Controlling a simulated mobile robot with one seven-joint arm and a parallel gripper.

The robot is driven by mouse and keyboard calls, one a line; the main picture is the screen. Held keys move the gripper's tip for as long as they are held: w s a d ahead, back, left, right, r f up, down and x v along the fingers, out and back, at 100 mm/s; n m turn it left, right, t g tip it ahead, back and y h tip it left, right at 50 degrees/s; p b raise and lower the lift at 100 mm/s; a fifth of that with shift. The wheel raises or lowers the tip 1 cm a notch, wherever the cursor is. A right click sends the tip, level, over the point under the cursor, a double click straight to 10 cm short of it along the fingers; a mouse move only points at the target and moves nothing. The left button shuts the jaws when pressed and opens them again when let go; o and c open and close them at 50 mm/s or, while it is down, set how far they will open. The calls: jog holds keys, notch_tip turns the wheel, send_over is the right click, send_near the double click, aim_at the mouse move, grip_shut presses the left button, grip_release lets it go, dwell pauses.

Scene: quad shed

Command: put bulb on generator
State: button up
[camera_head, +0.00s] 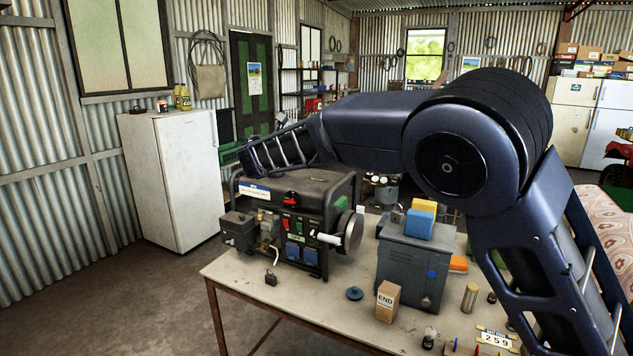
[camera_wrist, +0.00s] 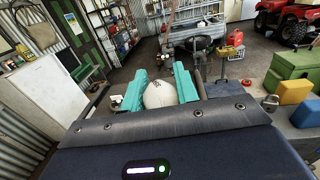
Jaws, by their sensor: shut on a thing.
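The white rounded bulb (camera_wrist: 160,94) sits between the two teal fingertips of my gripper (camera_wrist: 159,90) in the wrist view. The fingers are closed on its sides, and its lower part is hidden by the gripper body. In the head view my wrist reaches across above the generator (camera_head: 312,185), a dark-framed machine with a red switch and blue sockets, on the left part of the table. There the fingers and the bulb are hidden behind my arm. I cannot tell the exact gap between bulb and generator.
A grey box (camera_head: 403,272) with yellow (camera_head: 424,206) and blue (camera_head: 419,224) blocks on top stands right of the generator. A carton marked END (camera_head: 387,302) and a blue disc (camera_head: 354,293) lie in front on the table (camera_head: 300,315). A white fridge (camera_head: 168,185) stands at left.

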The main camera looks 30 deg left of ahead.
notch_tip(320, 180, up, 12)
jog(key=w+a+n+y, duration=0.1)
jog(key=w+a+y, duration=0.1)
jog(key=w, duration=0.7)
jog(key=w+a+n+y, duration=0.1)
jog(key=w+a+y, duration=0.1)
jog(key=w, duration=0.7)
jog(key=shift+g, duration=0.4)
notch_tip(320, 180, down, 26)
jog(key=shift+r, duration=0.25)
jog(key=o, duration=0.9)
jog(key=shift+f, duration=0.1)
jog(key=shift+o, duration=0.4)
